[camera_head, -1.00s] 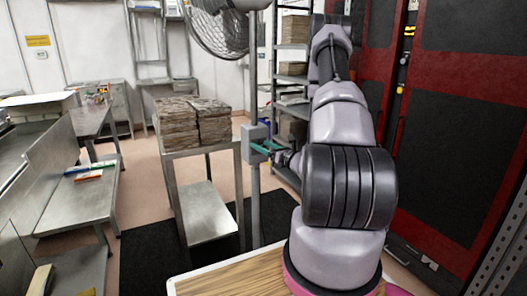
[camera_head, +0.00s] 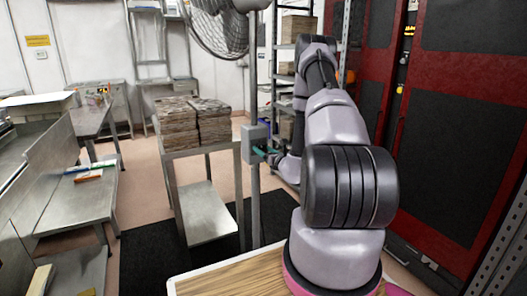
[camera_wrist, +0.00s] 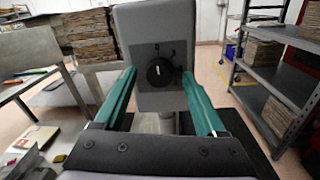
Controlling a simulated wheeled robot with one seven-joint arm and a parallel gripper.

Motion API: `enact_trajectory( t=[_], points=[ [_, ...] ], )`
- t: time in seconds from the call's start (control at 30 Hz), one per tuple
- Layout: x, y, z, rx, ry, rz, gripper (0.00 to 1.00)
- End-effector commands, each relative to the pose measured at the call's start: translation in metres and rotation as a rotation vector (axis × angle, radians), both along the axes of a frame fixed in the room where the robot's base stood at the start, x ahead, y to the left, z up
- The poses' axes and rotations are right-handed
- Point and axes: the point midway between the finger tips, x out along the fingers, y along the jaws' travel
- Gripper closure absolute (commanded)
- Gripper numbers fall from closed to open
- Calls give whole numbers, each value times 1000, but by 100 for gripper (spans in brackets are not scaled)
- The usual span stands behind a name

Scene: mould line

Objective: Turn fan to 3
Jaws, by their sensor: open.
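The fan (camera_head: 218,27) stands on a grey pole, its round wire cage at the top of the head view. Its grey control box (camera_head: 254,143) is mounted partway up the pole. In the wrist view the box (camera_wrist: 156,30) faces me, with a round black knob (camera_wrist: 159,72) on a dark dial plate. The knob has a pale pointer mark; small dial marks around it are too small to read surely. My gripper (camera_wrist: 157,82) is open, its green fingers on either side of the knob and apart from it. In the head view my gripper (camera_head: 266,152) is beside the box, partly hidden.
A metal table (camera_head: 203,213) with stacked brown bundles (camera_head: 192,122) stands left of the pole. Metal shelving (camera_wrist: 264,95) is at the right in the wrist view. Red-framed dark panels (camera_head: 452,130) stand right of my arm. Floor is open between the benches.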

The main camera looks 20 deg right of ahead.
Motion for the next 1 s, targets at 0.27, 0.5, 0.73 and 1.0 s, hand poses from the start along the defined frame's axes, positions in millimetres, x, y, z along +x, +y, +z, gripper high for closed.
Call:
enact_trajectory(
  t=[0.27,0.5,0.73,1.0],
  points=[
    [5,1,0,2,1,0,27],
    [5,0,0,1,1,0,88],
    [5,0,0,7,2,0,100],
    [4,0,0,95,4,-1,100]
  ],
)
